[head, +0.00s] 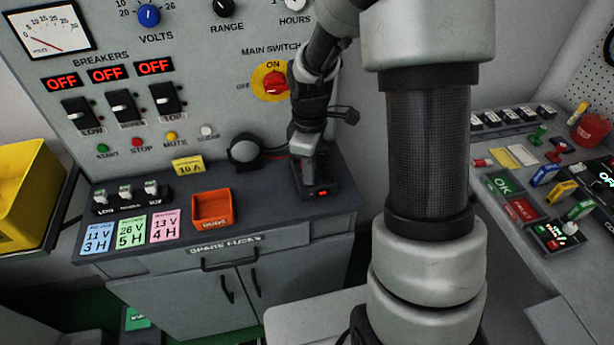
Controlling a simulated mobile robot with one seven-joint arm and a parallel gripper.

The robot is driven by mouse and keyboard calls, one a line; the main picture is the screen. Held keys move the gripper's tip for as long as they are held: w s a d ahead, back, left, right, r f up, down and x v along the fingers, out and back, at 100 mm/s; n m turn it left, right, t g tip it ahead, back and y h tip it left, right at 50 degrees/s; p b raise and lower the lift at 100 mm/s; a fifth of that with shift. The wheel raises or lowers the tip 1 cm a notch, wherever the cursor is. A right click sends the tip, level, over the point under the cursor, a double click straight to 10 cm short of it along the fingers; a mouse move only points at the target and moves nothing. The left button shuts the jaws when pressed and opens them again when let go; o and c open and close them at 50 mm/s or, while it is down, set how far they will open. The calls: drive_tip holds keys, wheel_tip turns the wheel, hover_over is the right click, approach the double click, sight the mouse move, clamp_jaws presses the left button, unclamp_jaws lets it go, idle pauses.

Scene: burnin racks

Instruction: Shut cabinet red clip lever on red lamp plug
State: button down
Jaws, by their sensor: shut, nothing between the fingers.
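My gripper (307,172) points down at the right end of the grey cabinet's dark top (262,203). Its fingers are shut and empty, at or just above a small black block (318,193) with a lit red spot on its front. A red lead (271,152) runs to this spot from a dark round part on the panel. The red clip lever and the red lamp plug cannot be made out; my gripper covers most of the block. I cannot tell whether the fingers touch anything there.
An orange tray (212,222), a yellow 10 A card (188,165) and three coloured cards (131,233) lie left on the cabinet top. The panel behind carries a main switch (274,83) and breakers (122,107). A bench (483,128) with coloured levers stands right.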

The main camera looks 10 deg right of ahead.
wheel_tip(320, 180, up, 7)
drive_tip(key=p, duration=0.5)
idle(0.5)
drive_tip(key=shift+f, duration=0.1)
drive_tip(key=s+r+m+t+p, duration=0.1)
drive_tip(key=s+r+m+t, duration=0.35)
drive_tip(key=r, duration=1.05)
drive_tip(key=s+r+m+t+p, duration=0.1)
drive_tip(key=s+r+m, duration=0.6)
drive_tip(key=s, duration=0.7)
drive_tip(key=shift+r, duration=0.55)
drive_tip(key=shift+m, duration=0.25)
